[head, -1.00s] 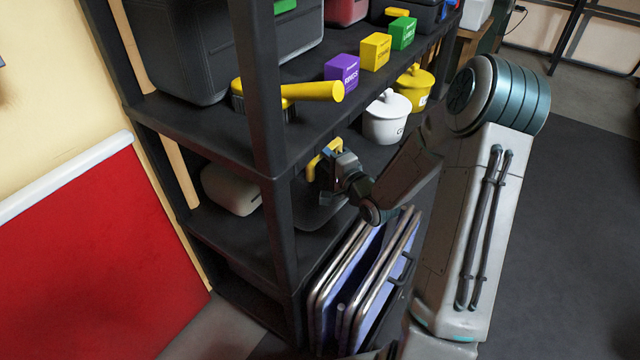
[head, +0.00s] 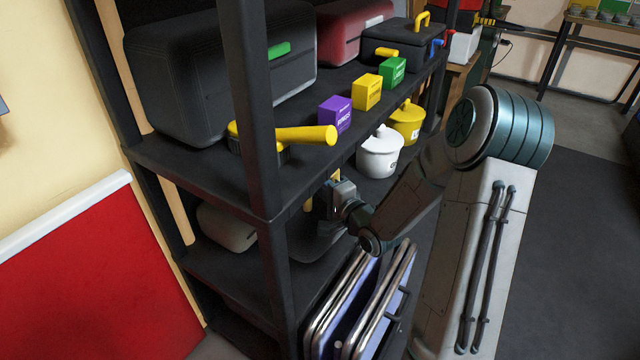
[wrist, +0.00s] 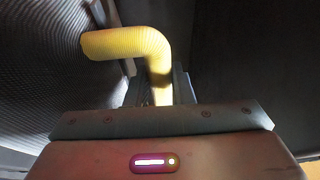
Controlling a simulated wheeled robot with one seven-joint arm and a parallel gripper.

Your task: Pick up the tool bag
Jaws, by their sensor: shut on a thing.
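The fingertips are mostly hidden behind the gripper body. I cannot tell whether the bag rests on the shelf.
The dark rack post (head: 250,110) stands left of my gripper. A shelf overhead holds a yellow-handled brush (head: 300,135) and small boxes; a white pot (head: 380,155) is close by. A pale rounded object (head: 225,228) sits to the left; folded metal frames (head: 365,300) stand below.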

